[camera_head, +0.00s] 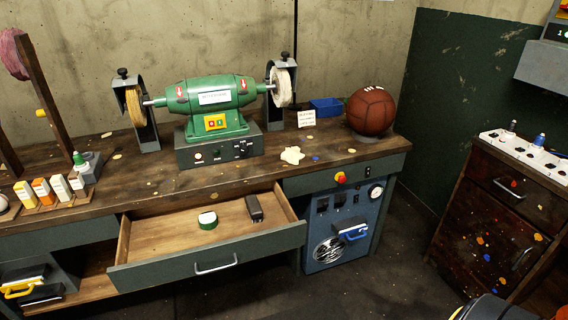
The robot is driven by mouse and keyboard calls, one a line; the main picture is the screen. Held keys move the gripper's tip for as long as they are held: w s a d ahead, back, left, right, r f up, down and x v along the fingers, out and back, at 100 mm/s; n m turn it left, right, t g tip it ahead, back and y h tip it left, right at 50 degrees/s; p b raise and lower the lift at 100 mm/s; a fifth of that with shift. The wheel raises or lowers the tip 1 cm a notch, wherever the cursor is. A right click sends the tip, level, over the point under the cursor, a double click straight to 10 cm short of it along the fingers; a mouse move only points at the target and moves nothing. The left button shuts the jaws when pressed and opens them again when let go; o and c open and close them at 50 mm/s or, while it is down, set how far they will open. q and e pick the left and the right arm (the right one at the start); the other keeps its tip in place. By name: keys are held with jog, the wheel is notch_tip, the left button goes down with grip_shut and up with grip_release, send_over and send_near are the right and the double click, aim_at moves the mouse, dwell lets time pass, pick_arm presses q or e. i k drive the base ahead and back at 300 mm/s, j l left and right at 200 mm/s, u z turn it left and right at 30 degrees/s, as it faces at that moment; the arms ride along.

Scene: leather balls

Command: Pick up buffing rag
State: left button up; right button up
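A crumpled cream cloth, which looks like the buffing rag (292,155), lies flat on the wooden workbench (160,188). It lies to the right of the green buffing machine (211,96), above the right end of the open drawer. No gripper touches it. Neither of my grippers is in view.
A brown ball (371,111) rests on a stand to the right of the rag. A small white card (306,118) and a blue tray (326,107) are behind it. The open drawer (210,262) juts out in front. A dark cabinet (490,215) stands at right.

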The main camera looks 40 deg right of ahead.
aim_at(292, 155)
jog(key=i+l+z, duration=0.4)
jog(key=i+l, duration=0.35)
jog(key=i, duration=0.1)
